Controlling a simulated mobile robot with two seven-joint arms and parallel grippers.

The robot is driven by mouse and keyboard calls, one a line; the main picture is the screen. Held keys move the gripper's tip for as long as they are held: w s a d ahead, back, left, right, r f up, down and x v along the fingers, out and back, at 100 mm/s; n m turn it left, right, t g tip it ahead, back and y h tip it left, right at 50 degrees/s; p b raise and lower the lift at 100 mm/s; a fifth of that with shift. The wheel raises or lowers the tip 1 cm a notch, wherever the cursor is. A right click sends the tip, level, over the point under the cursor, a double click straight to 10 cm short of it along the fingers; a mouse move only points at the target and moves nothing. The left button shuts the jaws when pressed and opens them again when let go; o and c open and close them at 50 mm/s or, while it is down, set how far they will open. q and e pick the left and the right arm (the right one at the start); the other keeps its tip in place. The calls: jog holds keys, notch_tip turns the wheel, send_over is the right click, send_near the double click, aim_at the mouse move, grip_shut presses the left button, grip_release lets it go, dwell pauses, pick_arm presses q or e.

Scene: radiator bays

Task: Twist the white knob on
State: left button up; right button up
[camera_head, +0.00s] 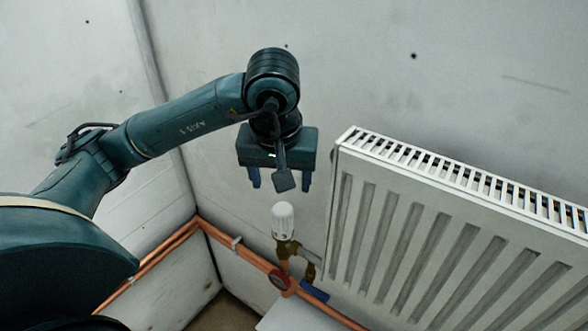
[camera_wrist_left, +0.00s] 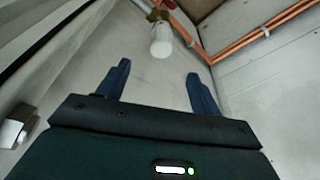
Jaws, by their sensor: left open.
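The white knob (camera_head: 283,221) is a ribbed cylinder that stands upright on a brass valve (camera_head: 287,248) at the left side of the radiator. In the left wrist view the knob (camera_wrist_left: 161,41) shows beyond the fingertips, near the top middle. My left gripper (camera_head: 279,184) is open and empty, a little above the knob and apart from it. In the left wrist view its two blue fingers (camera_wrist_left: 158,70) are spread wide with nothing between them. My right gripper is in neither view.
The white radiator (camera_head: 440,235) stands close to the right of the knob. Copper pipes (camera_head: 240,248) run along the wall below. A red round handle (camera_head: 279,280) and a blue lever (camera_head: 314,291) sit under the valve. The wall left of the knob is clear.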

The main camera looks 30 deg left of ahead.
aim_at(282, 209)
pick_arm(q)
jog(key=shift+n, duration=0.4)
jog(key=x, duration=1.3)
jog(key=shift+a+r, duration=0.1)
jog(key=shift+a, duration=0.05)
jog(key=shift+c, duration=0.2)
jog(key=c, duration=1)
jog(key=shift+c, duration=0.2)
jog(key=shift+f, duration=0.2)
